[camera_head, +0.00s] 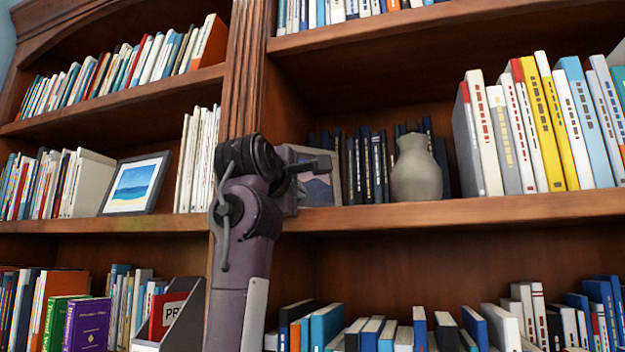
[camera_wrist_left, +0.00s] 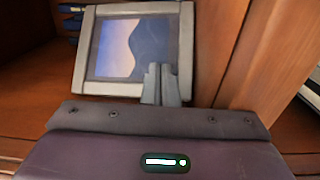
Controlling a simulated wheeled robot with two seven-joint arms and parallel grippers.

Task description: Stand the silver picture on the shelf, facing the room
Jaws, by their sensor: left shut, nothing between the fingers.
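The silver picture (camera_head: 320,192) stands upright on the middle shelf (camera_head: 460,211), close to the wooden upright, its image side towards the room. In the left wrist view the silver picture (camera_wrist_left: 125,50) shows a light frame around a blue and beige image, and it looks slightly tilted. My left gripper (camera_head: 322,166) is in front of it and hides part of it in the head view. In the left wrist view the left gripper (camera_wrist_left: 162,75) is shut and empty, its fingers overlapping the frame's lower right corner; whether they touch it I cannot tell. My right gripper is out of view.
Dark books (camera_head: 365,165) stand behind and right of the picture, with a grey vase (camera_head: 417,170) in front. Taller books (camera_head: 540,125) fill the shelf's right. The upright (camera_head: 245,70) bounds it at left. A beach picture (camera_head: 134,186) stands in the left bay.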

